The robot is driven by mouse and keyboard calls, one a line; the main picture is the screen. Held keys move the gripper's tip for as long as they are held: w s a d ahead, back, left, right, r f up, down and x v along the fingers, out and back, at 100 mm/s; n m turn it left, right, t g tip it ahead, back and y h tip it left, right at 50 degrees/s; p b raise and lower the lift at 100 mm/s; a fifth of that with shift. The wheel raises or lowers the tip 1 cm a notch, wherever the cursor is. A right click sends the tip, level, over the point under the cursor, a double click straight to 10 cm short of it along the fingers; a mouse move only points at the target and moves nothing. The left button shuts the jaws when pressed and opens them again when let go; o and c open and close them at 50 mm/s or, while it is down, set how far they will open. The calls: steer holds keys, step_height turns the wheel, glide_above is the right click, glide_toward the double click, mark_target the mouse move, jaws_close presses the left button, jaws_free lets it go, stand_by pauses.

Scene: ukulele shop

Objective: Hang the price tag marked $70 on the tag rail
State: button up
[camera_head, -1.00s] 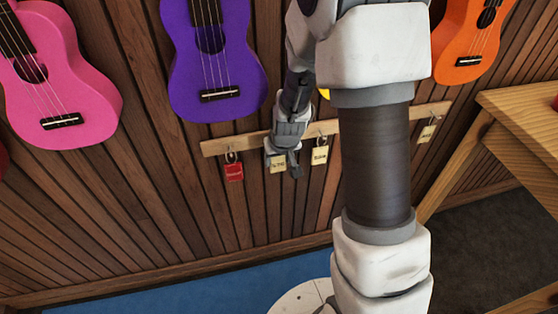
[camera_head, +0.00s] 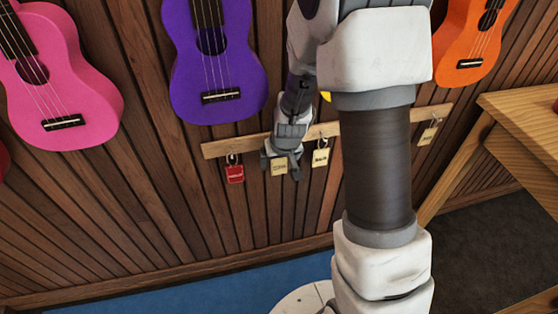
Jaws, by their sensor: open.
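The wooden tag rail (camera_head: 222,147) runs across the slatted wall below the ukuleles. A red tag (camera_head: 235,174) hangs at its left part. A cream tag (camera_head: 278,166) shows at my gripper (camera_head: 281,168), with a finger on either side of it. My gripper is open in front of the rail. Another cream tag (camera_head: 320,157) hangs just right of my gripper, and one more cream tag (camera_head: 427,136) hangs near the rail's right end. The writing on the tags is too small to read. My arm hides part of the rail.
A pink ukulele (camera_head: 70,95), a purple ukulele (camera_head: 238,85) and an orange ukulele (camera_head: 463,45) hang on the wall above. A wooden table (camera_head: 520,110) stands at the right. A blue mat (camera_head: 200,285) lies on the floor below. A bit of yellow shows behind my arm.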

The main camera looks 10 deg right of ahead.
steer(key=s+f+p+v, duration=0.15)
steer(key=p+v, duration=0.55)
steer(key=v, duration=2.1)
steer(key=s+r+t, duration=0.1)
steer(key=s+r, duration=0.7)
steer(key=s, duration=0.3)
step_height(320, 180, up, 14)
steer(key=p, duration=1.4)
steer(key=shift+w, duration=0.35)
steer(key=shift+f, duration=0.1)
